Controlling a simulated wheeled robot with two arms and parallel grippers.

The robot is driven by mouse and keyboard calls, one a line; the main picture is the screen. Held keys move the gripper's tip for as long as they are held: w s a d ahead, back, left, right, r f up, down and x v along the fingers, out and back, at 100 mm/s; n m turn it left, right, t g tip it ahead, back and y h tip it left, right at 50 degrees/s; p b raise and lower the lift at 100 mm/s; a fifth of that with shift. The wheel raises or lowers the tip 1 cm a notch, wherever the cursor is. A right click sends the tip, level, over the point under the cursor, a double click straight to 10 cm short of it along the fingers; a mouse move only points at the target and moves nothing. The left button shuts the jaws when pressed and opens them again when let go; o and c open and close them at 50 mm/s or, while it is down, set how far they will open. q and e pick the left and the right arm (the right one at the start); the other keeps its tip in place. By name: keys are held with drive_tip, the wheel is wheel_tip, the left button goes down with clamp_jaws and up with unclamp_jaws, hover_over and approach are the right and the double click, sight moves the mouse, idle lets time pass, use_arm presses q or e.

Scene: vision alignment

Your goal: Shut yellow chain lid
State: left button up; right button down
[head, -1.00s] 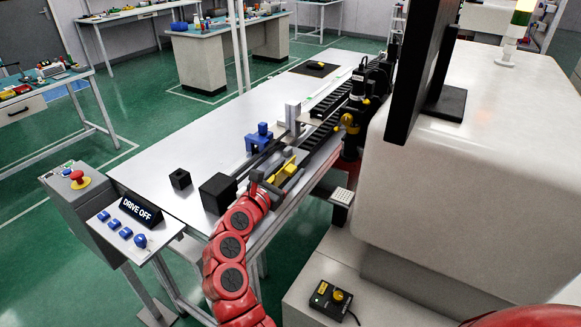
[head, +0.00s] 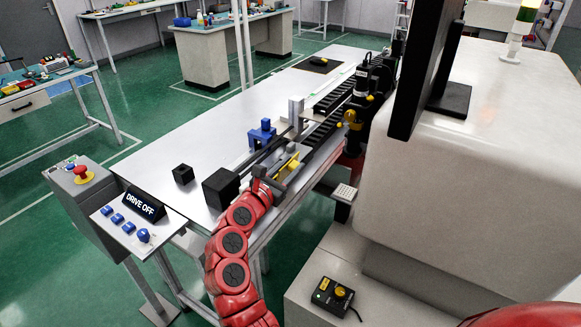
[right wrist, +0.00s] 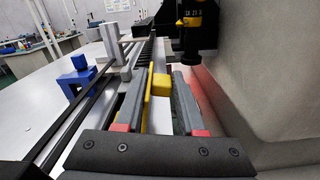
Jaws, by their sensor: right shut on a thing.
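The yellow chain lid (head: 291,165) is beside the black cable chain (head: 325,133) along the table's right edge, partly covered by my right gripper (head: 280,174). In the right wrist view, a yellow block (right wrist: 161,85) and a thin yellow edge lie between the two dark fingers of the right gripper (right wrist: 161,77). The right gripper is shut on this yellow part. The lid's full outline and how far it stands from the chain are hidden. My left gripper is not in view.
A blue bracket (head: 262,134), a black block (head: 221,188) and a small black cube (head: 183,174) stand on the white table (head: 215,135). A black-and-yellow tool head (head: 354,115) and a large pale machine housing (head: 480,180) bound the right side. The table's left part is clear.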

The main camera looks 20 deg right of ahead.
drive_tip(key=shift+w+r+n, duration=0.1)
drive_tip(key=shift+w+n, duration=0.05)
drive_tip(key=shift+n, duration=0.15)
drive_tip(key=shift+w+a+r+n+b, duration=0.1)
drive_tip(key=shift+w+a+n+b, duration=0.15)
drive_tip(key=shift+n, duration=0.3)
drive_tip(key=shift+w+a+n+b, duration=0.2)
drive_tip(key=shift+n+b, duration=0.1)
drive_tip(key=shift+n, duration=0.25)
drive_tip(key=shift+w+a+r+n, duration=0.1)
drive_tip(key=shift+w+a+n, duration=0.15)
drive_tip(key=shift+n, duration=0.45)
drive_tip(key=shift+w+a+n, duration=0.15)
drive_tip(key=shift+w+n, duration=0.15)
drive_tip(key=shift+n, duration=0.4)
drive_tip(key=c, duration=0.6)
unclamp_jaws()
drive_tip(key=shift+b, duration=0.3)
drive_tip(key=shift+a, duration=0.15)
